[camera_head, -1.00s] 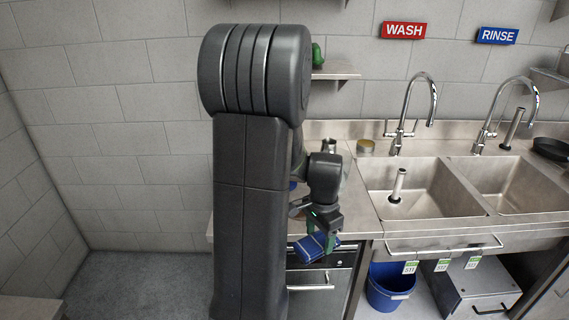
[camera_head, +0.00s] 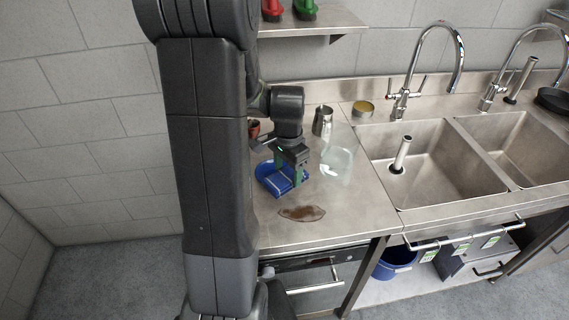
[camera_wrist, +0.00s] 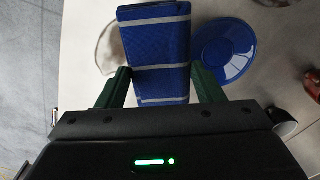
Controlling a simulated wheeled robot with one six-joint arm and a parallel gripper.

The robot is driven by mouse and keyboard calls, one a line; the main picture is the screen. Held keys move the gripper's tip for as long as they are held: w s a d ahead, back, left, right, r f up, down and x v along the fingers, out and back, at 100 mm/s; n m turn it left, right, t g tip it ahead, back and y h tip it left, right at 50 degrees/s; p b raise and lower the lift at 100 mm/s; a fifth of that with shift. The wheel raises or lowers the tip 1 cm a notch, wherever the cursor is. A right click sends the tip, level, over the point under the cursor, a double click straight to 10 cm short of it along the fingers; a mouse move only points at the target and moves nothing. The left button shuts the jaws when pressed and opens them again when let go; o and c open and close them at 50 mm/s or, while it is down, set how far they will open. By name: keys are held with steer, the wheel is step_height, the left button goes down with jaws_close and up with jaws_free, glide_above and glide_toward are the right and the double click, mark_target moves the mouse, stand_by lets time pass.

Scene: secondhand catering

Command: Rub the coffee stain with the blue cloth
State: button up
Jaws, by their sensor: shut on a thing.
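The blue cloth (camera_wrist: 155,50), a folded pad with pale stripes, fills the upper middle of the wrist view. It also shows in the head view (camera_head: 277,184). My gripper (camera_head: 291,181) is shut on it, with a green finger at each side. The coffee stain (camera_head: 302,213) is a brown patch on the steel counter, in front of the cloth and apart from it in the head view. A brown-edged patch left of the cloth in the wrist view (camera_wrist: 106,48) looks like this stain, partly hidden. The cloth's height above the counter is hard to tell.
A blue plate (camera_wrist: 228,50) lies beside the cloth. A clear glass container (camera_head: 338,164) and a metal cup (camera_head: 322,121) stand right of my gripper. A gold-coloured tin (camera_head: 363,107) is near the sink (camera_head: 440,160). The counter's front edge is close to the stain.

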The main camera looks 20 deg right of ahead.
steer(key=shift+f+b, duration=1.95)
steer(key=shift+f, duration=0.9)
steer(key=shift+f+b, duration=0.35)
steer(key=shift+f, duration=0.1)
steer(key=shift+s, duration=0.2)
